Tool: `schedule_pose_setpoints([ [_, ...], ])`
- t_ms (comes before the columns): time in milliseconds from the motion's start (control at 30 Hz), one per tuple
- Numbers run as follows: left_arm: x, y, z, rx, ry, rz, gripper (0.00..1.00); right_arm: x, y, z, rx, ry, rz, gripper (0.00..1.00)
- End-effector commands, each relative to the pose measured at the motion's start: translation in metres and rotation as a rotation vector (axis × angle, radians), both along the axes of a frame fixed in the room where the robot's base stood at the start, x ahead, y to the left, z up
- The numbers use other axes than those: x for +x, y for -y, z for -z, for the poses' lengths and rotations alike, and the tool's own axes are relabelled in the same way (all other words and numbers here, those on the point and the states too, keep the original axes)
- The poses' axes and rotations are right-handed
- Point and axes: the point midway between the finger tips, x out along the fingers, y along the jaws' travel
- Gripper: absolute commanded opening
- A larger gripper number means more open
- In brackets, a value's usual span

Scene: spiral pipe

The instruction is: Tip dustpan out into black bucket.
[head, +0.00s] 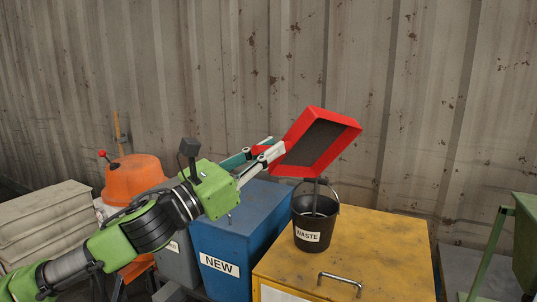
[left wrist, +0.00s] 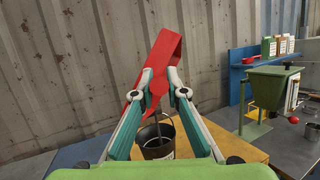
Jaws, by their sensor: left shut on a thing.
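The red dustpan (head: 350,138) is held up in the air, tilted, with its dark grey inner face showing. It also shows edge-on in the left wrist view (left wrist: 165,55). My left gripper (head: 268,150) is shut on the dustpan's handle; its two fingertips also show in the left wrist view (left wrist: 163,88). The black bucket (head: 316,228), labelled WASTE, stands upright below the dustpan, and also shows in the left wrist view (left wrist: 156,150). A thin dark upright streak runs between pan and bucket; I cannot tell whether it is falling material. My right gripper is not in view.
The bucket stands on a yellow cabinet (head: 370,255). A blue bin (head: 222,235) labelled NEW stands left of it. An orange machine (head: 133,175) is farther left. A green hopper (left wrist: 268,88) stands at the right. A corrugated wall (head: 420,110) closes the back.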

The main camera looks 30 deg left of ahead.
Motion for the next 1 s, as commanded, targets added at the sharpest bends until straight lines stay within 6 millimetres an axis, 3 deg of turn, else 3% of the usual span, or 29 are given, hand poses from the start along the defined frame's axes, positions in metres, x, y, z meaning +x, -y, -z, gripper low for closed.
schedule_pose_setpoints([
  [300, -0.003, 0.000, 0.008, 0.053, 0.046, 0.000, 0.00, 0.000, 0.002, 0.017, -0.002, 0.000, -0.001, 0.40],
  [400, -0.002, -0.001, 0.004, 0.050, 0.043, 0.000, 0.00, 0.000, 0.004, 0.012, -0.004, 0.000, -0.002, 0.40],
  [1000, 0.032, -0.044, -0.034, -0.213, -0.185, 0.003, 0.00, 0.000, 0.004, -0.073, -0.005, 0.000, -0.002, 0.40],
])
